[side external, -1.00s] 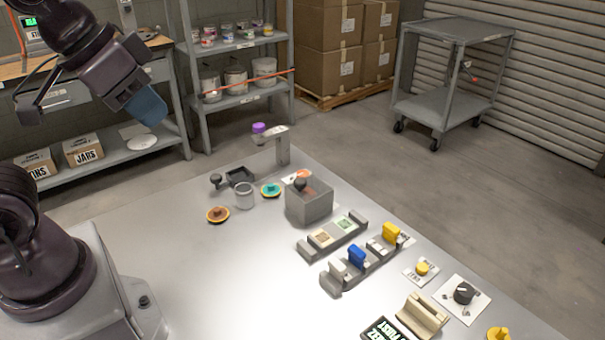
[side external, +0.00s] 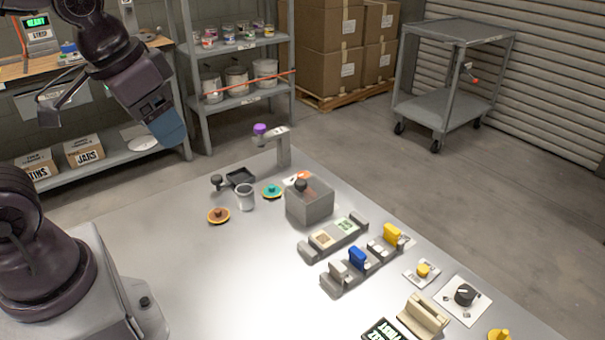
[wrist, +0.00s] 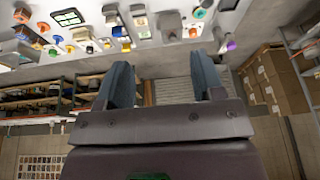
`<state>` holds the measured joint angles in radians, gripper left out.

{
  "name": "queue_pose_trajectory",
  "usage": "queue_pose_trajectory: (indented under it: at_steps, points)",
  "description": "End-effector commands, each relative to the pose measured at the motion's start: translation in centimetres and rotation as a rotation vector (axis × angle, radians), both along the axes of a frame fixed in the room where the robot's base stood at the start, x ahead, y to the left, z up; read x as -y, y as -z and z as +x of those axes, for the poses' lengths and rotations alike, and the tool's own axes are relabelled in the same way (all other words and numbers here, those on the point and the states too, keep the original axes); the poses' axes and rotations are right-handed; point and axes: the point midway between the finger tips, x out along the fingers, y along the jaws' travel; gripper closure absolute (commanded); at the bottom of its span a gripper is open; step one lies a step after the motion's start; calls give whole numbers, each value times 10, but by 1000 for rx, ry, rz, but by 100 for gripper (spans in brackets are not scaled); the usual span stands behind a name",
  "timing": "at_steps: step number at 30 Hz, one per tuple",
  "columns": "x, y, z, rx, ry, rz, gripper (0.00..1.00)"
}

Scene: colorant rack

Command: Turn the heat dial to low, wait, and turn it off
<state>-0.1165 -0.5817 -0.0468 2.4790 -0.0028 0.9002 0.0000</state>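The heat dial is likely the black knob (side external: 465,295) on a white plate (side external: 483,306) at the right front of the metal table in the side view. A light mark shows on its top, but the setting labels are too small to read. My gripper (side external: 168,130) is raised at the upper left, far from the dial. In the wrist view my gripper (wrist: 163,78) has its two blue-grey fingers spread apart with nothing between them.
A yellow button (side external: 422,270), a cream rocker (side external: 423,315), a dark display (side external: 383,331) and a yellow knob (side external: 499,335) stand around the dial. Blue (side external: 357,257) and yellow (side external: 392,234) sliders and a grey box (side external: 309,207) lie farther back. The table's left middle is clear.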

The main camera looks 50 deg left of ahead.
Motion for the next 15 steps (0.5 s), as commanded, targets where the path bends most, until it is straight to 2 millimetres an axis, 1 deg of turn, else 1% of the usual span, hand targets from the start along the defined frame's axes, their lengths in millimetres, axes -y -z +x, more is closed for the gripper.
queue_pose_trajectory:
  at_steps: [1,2,3,5,6,8,9,11,12,14,15]
  points:
    - [-1,9,11,-58,-23,-12,39]
    - [1,12,18,-79,-34,-28,39]
    - [4,17,31,-98,-51,-58,39]
    - [10,24,53,-106,-73,-114,39]
    - [14,29,70,-102,-87,-155,39]
    - [22,36,96,-86,-111,-227,39]
    - [26,40,115,-69,-127,-278,39]
    - [32,47,144,-34,-161,-362,39]
    - [35,51,164,-6,-188,-419,39]
    - [39,57,195,42,-237,-508,39]
    - [39,60,216,79,-279,-567,39]
